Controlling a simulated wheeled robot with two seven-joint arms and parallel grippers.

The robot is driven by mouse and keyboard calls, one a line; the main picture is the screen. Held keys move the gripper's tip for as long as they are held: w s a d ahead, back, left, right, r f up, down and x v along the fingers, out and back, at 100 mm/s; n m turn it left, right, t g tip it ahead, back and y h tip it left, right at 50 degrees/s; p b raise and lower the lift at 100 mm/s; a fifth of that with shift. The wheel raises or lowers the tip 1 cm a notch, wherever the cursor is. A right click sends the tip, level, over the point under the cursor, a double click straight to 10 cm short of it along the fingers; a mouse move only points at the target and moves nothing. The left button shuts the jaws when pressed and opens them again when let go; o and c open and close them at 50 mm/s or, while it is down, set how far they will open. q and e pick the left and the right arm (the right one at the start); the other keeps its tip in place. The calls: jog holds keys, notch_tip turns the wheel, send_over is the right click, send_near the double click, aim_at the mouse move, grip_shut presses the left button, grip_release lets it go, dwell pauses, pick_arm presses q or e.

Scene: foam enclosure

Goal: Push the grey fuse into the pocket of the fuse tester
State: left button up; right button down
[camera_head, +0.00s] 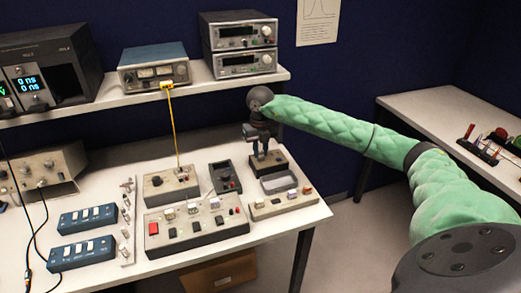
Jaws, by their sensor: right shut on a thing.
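My right gripper (258,151) hangs pointing down at the right part of the bench, at the end of the green-sleeved arm. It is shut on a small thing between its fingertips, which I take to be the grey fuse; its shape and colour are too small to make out. Right below stands a small dark box (279,160), which looks like the fuse tester. The gripper covers much of the box top, so I cannot see its pocket or tell whether the fuse touches it. My left gripper is not in view.
In front of the box lies a pale tray (277,184) beside a strip with several small blocks (283,203). A control panel with a red button (197,226), a box with a yellow lead (171,187) and a dark meter (225,177) stand to the left. A shelf (150,94) runs behind.

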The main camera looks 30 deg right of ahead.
aim_at(260, 151)
jog(key=shift+f+b, duration=0.5)
jog(key=shift+f, duration=0.25)
jog(key=c, duration=1.2)
grip_release()
jog(key=shift+r, duration=0.15)
notch_tip(260, 151, up, 6)
jog(key=shift+r+b, duration=0.2)
jog(key=shift+b, duration=0.85)
jog(key=shift+r, duration=0.6)
